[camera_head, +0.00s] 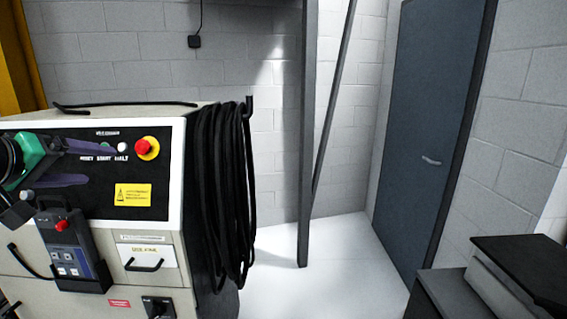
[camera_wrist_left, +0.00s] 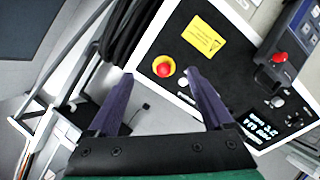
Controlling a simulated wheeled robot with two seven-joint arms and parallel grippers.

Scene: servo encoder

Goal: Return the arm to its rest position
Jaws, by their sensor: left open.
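My left gripper (camera_head: 106,167) comes in from the left in the head view, in front of the cabinet's black control panel (camera_head: 100,200). Its two purple fingers are spread apart with nothing between them. In the left wrist view the open gripper (camera_wrist_left: 160,78) points toward the panel, with the red stop button (camera_wrist_left: 164,66) on its yellow ring seen between the fingertips. The button also shows in the head view (camera_head: 147,148), just right of the upper finger. The fingers hide part of the panel's left side. My right gripper is not in view.
A teach pendant (camera_head: 72,250) with a red button hangs on the cabinet front. Coiled black cables (camera_head: 225,190) hang on the cabinet's right side. A grey post (camera_head: 305,130) and a blue door (camera_head: 425,130) stand beyond. The white floor (camera_head: 335,260) between is clear.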

